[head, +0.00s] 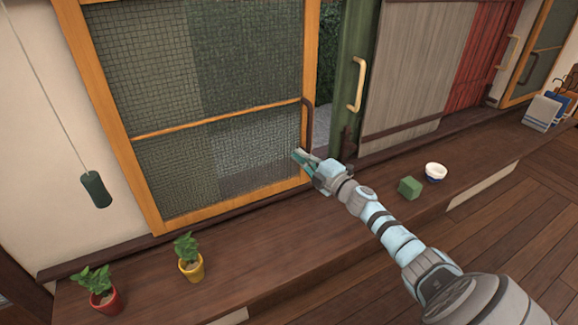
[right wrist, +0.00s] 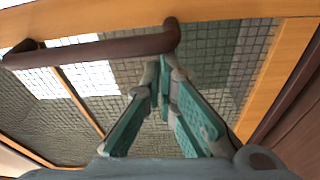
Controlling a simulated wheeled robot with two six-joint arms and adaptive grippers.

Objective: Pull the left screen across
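The left screen (head: 215,130) is a wire-mesh panel in an orange wooden frame, in the head view. Its dark brown upright handle (head: 307,115) is on the right frame edge; in the right wrist view the handle (right wrist: 95,48) lies across the top. My right gripper (head: 300,156) is at the handle's lower end in the head view. In the right wrist view its teal-padded fingers (right wrist: 162,72) converge to nearly meeting tips, just below the handle's end. Nothing shows between them; I cannot tell whether they touch the handle. My left gripper is out of view.
A narrow gap with foliage (head: 329,55) lies right of the screen, then a green panel (head: 357,60) with a tan handle. A green block (head: 409,187) and white bowl (head: 436,171) stand on the ledge. Potted plants (head: 190,267) stand at left; a dark weight (head: 96,189) hangs there.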

